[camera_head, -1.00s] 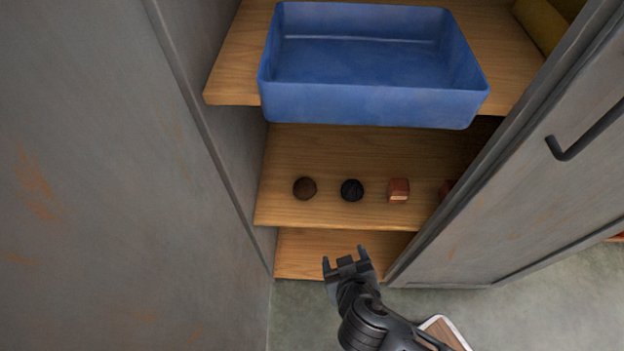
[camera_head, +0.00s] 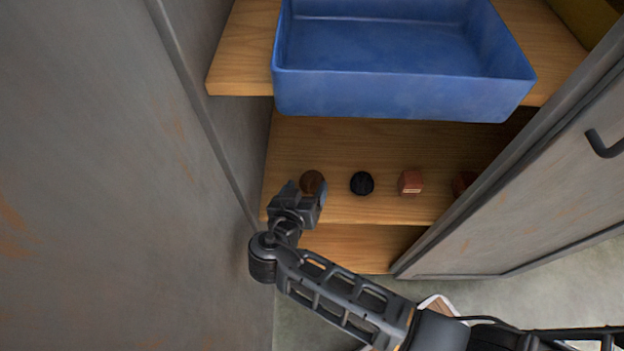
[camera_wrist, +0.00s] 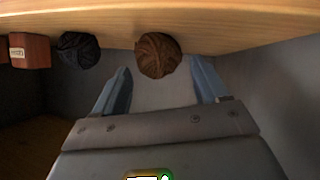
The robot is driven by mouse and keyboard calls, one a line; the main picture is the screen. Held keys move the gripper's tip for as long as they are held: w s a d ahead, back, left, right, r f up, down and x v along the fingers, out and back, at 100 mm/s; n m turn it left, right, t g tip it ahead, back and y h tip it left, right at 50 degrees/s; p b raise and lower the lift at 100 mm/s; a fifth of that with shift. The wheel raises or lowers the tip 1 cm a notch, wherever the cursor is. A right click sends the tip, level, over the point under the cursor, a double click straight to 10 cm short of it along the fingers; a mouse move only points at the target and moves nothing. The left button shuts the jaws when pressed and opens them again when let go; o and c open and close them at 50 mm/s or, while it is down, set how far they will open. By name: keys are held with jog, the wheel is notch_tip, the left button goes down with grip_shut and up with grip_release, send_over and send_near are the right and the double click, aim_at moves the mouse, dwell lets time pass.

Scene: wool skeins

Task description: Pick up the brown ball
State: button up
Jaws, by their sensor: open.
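The brown ball (camera_head: 312,181) sits at the left of the middle wooden shelf, near its front edge. In the wrist view the brown ball (camera_wrist: 158,55) shows ahead of my gripper (camera_wrist: 163,85), between the lines of its two fingers. My gripper (camera_head: 307,190) is open in the head view, at the shelf's front edge, with its fingertips beside the ball. Part of the ball is hidden behind the gripper. I cannot tell whether the fingers touch it.
A black ball (camera_head: 362,183) and a reddish-brown block (camera_head: 411,182) stand in a row to the right. A blue bin (camera_head: 400,95) juts out from the shelf above. A grey cabinet wall (camera_head: 120,180) is close on the left, and a door (camera_head: 540,200) on the right.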

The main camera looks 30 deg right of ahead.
aim_at(308, 186)
jog(key=shift+x, duration=1.55)
jog(key=c, duration=0.8)
